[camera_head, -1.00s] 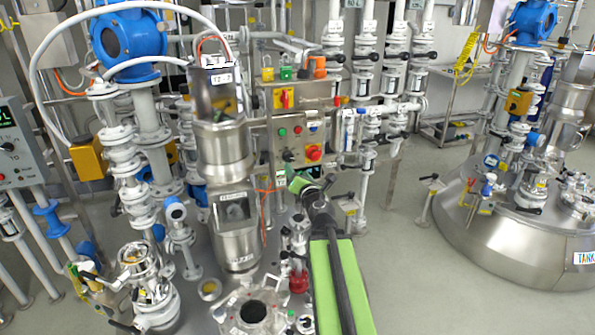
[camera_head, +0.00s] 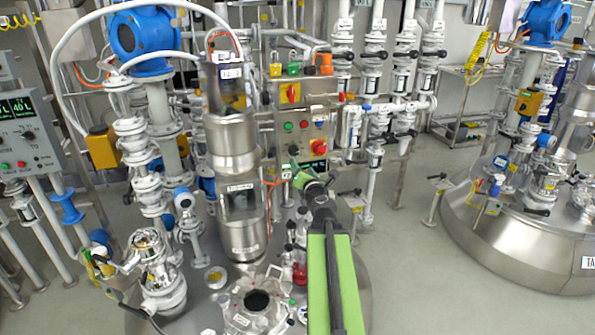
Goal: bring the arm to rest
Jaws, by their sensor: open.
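My arm (camera_head: 331,270), with light green links and a dark tube along it, reaches up from the bottom edge of the picture. It ends near the control panel in the middle. My gripper (camera_head: 298,171), small and green and black, is at the far end of the arm, in front of the panel's lower part. It is open, and I see nothing held in it. The fingertips are small, and I cannot tell whether they touch anything.
A steel vessel with an open round port (camera_head: 258,301) lies below and left of the arm. A steel column (camera_head: 241,220) stands close on its left. The control panel (camera_head: 303,122) is behind the gripper. A large tank (camera_head: 510,250) stands at right, with bare floor (camera_head: 400,275) between.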

